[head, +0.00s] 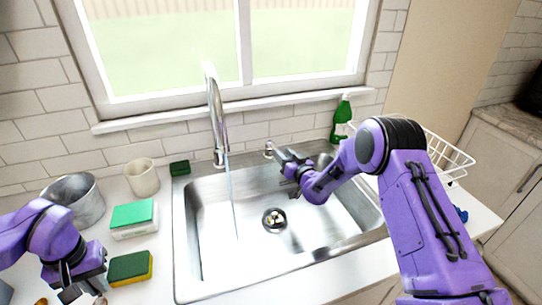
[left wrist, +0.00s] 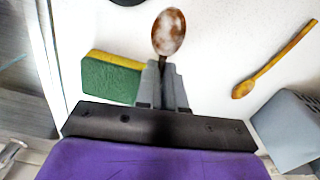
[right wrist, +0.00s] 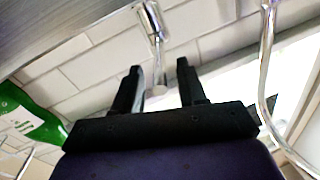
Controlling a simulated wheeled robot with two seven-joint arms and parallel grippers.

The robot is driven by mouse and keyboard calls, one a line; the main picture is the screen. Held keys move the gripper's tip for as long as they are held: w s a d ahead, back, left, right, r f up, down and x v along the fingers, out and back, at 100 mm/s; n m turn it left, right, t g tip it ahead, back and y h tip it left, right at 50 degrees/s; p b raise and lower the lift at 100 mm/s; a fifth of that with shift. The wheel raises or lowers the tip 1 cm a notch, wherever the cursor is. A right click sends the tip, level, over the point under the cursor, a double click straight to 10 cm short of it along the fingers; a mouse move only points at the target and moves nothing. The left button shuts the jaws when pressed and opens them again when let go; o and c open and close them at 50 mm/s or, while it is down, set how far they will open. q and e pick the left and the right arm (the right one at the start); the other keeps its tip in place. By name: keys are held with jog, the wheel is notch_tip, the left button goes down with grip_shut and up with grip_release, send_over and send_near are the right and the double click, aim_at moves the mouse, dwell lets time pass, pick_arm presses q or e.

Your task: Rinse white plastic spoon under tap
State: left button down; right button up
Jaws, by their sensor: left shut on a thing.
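A white spoon (left wrist: 169,32), its bowl smeared with brown, is held in my left gripper (left wrist: 161,88), which is shut on it. In the head view my left gripper (head: 70,290) is over the counter left of the sink (head: 185,262), low in the picture. The tap (head: 216,115) stands behind the sink and a thin stream of water (head: 231,200) falls from it into the basin. My right gripper (head: 285,163) is open near the small tap lever (head: 268,148); in the right wrist view a metal piece (right wrist: 153,25) lies just beyond its fingers (right wrist: 160,80).
A green-yellow sponge (head: 130,268), a boxed green sponge (head: 133,220), a beige cup (head: 142,177) and a metal pot (head: 80,200) stand left of the sink. A wooden spoon (left wrist: 270,65) lies on the counter. A green bottle (head: 341,120) and white dish rack (head: 445,155) are right.

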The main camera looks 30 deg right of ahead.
pick_arm(q)
jog(key=shift+r, duration=0.2)
pick_arm(e)
jog(key=shift+s, duration=0.3)
pick_arm(q)
notch_tip(320, 180, up, 3)
jog(key=p, duration=0.3)
jog(key=shift+f, duration=0.2)
pick_arm(e)
jog(key=s, duration=1.1)
jog(key=shift+s+d, duration=0.2)
